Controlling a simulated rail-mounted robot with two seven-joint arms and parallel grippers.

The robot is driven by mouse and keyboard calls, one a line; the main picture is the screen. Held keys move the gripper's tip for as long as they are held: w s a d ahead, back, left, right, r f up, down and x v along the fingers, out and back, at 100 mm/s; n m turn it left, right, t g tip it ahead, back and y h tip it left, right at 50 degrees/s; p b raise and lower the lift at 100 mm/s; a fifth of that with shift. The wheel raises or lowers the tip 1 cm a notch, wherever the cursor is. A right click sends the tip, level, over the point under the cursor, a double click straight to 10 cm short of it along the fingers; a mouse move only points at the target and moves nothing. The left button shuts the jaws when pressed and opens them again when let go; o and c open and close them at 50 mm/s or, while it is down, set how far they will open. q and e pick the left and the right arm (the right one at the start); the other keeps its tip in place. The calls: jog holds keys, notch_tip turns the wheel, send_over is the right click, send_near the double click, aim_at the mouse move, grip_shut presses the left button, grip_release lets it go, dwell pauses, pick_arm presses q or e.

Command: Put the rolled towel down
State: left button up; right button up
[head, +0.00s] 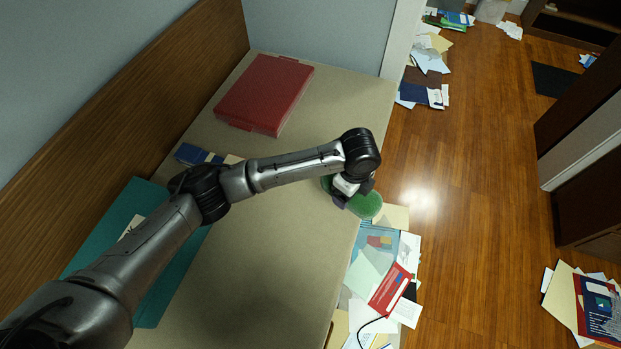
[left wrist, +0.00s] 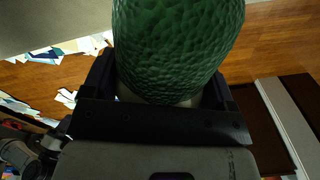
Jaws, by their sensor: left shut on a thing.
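The rolled towel (head: 366,205) is green. In the head view it sits at the right edge of the tan table (head: 270,270), partly hidden by my left wrist. My left gripper (head: 350,196) is shut on it. In the left wrist view the towel (left wrist: 178,45) fills the upper middle as a green, bumpy roll between the fingers. I cannot tell whether the towel touches the table. My right gripper is in neither view.
A red case (head: 265,92) lies at the table's far end. A teal folder (head: 150,285) and a blue item (head: 198,154) lie along the left side. The table's middle is bare. Scattered papers (head: 390,290) cover the floor beside the table's right edge.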

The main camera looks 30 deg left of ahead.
pick_arm(q)
notch_tip(320, 180, down, 7)
jog(key=d+m+b, duration=0.2)
jog(key=m, duration=0.2)
jog(key=shift+m, duration=0.3)
jog(key=w+a+f+b, duration=0.1)
jog(key=a+f+b, duration=0.1)
jog(key=a, duration=0.1)
jog(key=w+a+f+b, duration=0.1)
jog(key=a+f+b, duration=0.1)
jog(key=a, duration=0.1)
jog(key=w+a+f+b, duration=0.1)
jog(key=a+f+b, duration=0.1)
jog(key=a, duration=0.1)
jog(key=shift+w+a+f, duration=0.15)
jog(key=shift+a+f, duration=0.1)
jog(key=shift+w+a+f, duration=0.2)
jog(key=shift+a+f, duration=0.05)
jog(key=shift+a, duration=0.3)
notch_tip(320, 180, down, 4)
jog(key=b, duration=0.3)
jog(key=shift+f, duration=0.1)
jog(key=o, duration=0.9)
